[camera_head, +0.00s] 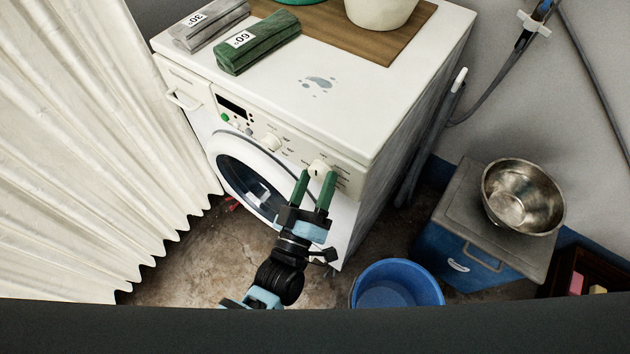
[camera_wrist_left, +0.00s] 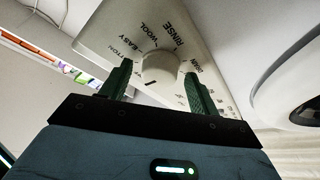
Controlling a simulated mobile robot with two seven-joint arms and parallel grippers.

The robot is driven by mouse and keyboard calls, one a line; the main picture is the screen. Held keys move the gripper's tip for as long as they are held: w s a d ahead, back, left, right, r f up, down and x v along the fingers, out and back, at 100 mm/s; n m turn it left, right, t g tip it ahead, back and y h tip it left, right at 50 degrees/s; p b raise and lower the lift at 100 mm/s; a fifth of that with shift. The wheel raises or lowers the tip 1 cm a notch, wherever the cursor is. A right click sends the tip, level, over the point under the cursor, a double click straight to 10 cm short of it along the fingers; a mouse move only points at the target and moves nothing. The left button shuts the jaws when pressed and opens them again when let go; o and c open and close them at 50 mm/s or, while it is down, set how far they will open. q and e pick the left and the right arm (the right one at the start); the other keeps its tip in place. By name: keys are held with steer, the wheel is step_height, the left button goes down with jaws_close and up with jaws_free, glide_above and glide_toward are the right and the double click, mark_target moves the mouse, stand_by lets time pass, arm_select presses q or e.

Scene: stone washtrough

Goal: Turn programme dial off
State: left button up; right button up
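The white washing machine (camera_head: 345,75) has a round white programme dial (camera_head: 319,167) at the right end of its front panel. In the left wrist view the dial (camera_wrist_left: 160,67) is ringed by printed words such as RINSE, WOOL and EASY. A short dark mark shows on its lower edge. I cannot tell which setting it points at. My left gripper (camera_head: 316,174) is open, its two green fingers at either side of the dial. In the left wrist view the gripper (camera_wrist_left: 158,78) shows gaps between its fingers and the dial. My right gripper is not in view.
A blue bucket (camera_head: 398,285) and a blue box (camera_head: 470,245) bearing a metal bowl (camera_head: 523,196) stand right. A white curtain (camera_head: 85,150) hangs left.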

arm_select(q)
steer(key=v, duration=0.7)
steer(key=shift+s+a, duration=0.15)
steer(key=shift+s, duration=0.2)
steer(key=shift+f, duration=0.15)
stand_by(0.3)
